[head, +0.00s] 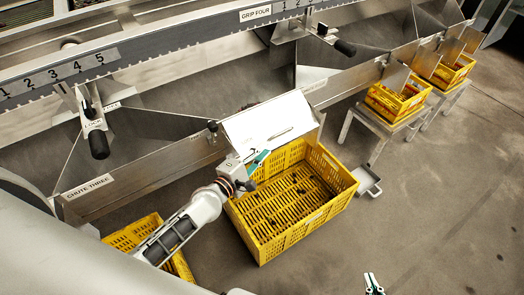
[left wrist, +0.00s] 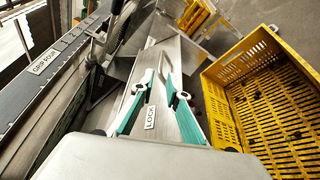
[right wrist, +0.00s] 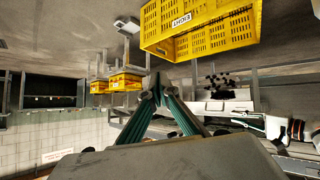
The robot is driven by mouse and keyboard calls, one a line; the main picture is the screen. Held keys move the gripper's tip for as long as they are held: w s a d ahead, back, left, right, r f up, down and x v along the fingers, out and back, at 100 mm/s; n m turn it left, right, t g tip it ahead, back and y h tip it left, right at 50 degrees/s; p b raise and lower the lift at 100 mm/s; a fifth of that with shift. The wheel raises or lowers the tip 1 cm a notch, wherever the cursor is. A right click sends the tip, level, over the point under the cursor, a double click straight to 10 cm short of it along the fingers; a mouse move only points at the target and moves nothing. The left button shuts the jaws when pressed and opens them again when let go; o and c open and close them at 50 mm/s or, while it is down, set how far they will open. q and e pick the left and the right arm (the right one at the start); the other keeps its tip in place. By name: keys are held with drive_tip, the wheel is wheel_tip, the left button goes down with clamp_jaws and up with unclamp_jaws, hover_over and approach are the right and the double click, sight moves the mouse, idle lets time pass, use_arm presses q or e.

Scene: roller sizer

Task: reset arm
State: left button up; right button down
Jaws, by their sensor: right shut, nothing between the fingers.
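My left arm reaches in from the left in the head view. My right gripper (head: 373,284) shows at the bottom edge of the head view, over bare floor. In the right wrist view its fingertips (right wrist: 157,84) meet, with nothing held.
A long metal sizer frame (head: 150,65) with chutes and black-handled levers (head: 98,143) runs along the back. Another yellow crate (head: 133,235) is partly hidden behind my left arm. Smaller yellow crates (head: 398,103) stand on stands at right. The floor at lower right (head: 440,220) is clear.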

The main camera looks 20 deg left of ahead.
idle(0.4)
